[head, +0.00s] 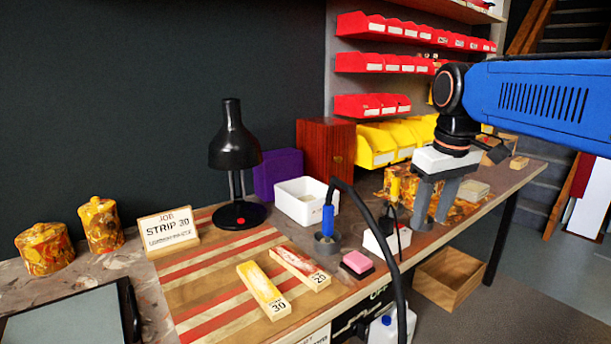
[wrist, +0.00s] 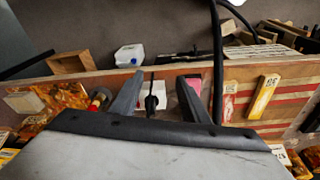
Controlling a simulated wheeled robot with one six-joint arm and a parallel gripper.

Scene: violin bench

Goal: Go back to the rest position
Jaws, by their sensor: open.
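My gripper (head: 433,200) is open and empty, hanging from my blue arm above the right part of the bench. In the wrist view its two grey fingers (wrist: 160,95) stand apart, with a white box and a black plug-like piece seen between them. The bench (head: 345,290) runs below it.
A black lamp (head: 235,140), a white bin (head: 300,203), a blue-handled tool in its holder (head: 327,222) and a pink block (head: 357,262) stand on the bench. A black cable (head: 385,235) arches near my gripper. A wooden crate (head: 450,278) sits below. Red bins (head: 372,104) hang behind.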

